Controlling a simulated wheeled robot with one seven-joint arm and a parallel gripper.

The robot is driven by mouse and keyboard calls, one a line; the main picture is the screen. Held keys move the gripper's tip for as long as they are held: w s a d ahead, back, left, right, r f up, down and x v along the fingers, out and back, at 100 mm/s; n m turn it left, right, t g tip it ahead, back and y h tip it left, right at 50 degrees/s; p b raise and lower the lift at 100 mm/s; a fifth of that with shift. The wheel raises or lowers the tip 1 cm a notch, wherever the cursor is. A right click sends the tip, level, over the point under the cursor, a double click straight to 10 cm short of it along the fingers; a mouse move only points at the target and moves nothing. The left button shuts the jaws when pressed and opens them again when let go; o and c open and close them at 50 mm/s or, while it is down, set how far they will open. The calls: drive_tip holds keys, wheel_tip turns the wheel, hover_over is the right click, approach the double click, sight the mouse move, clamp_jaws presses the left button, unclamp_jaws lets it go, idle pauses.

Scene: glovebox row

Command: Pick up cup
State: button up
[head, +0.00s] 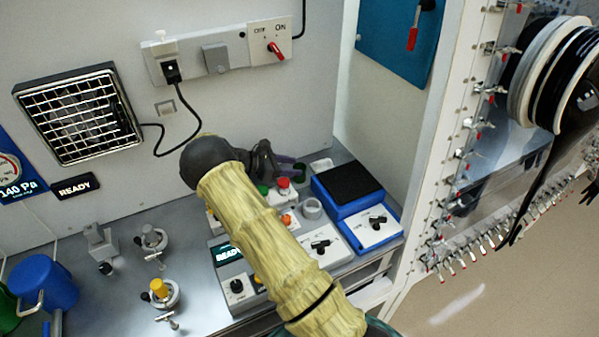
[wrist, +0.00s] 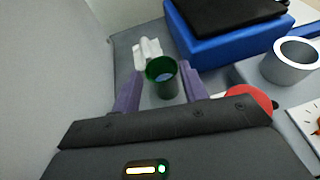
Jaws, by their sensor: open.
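A small dark green cup (wrist: 163,88) stands upright on the grey bench, its open top facing up, in the wrist view. My gripper (wrist: 160,72) is open, with one purple finger on each side of the cup. I cannot tell whether either finger touches it. In the head view my gripper (head: 287,165) is at the back of the bench, and part of the green cup (head: 301,171) shows just right of it. My arm hides some of the bench there.
A blue box with a black top (head: 349,184) stands right of the cup. A grey ring-shaped vessel (wrist: 290,62) and a red button (wrist: 252,98) are near my gripper. A white object (wrist: 148,52) lies behind the cup. A blue mug (head: 42,283) stands far left.

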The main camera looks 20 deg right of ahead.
sight(305, 168)
drive_tip(key=shift+d, duration=0.1)
drive_tip(key=p+x, duration=0.1)
drive_tip(key=x, duration=0.1)
drive_tip(key=p+x, duration=0.1)
drive_tip(key=x, duration=0.2)
drive_tip(key=shift+f, duration=0.3)
drive_tip(key=shift+c, duration=0.2)
drive_tip(key=c, duration=0.6)
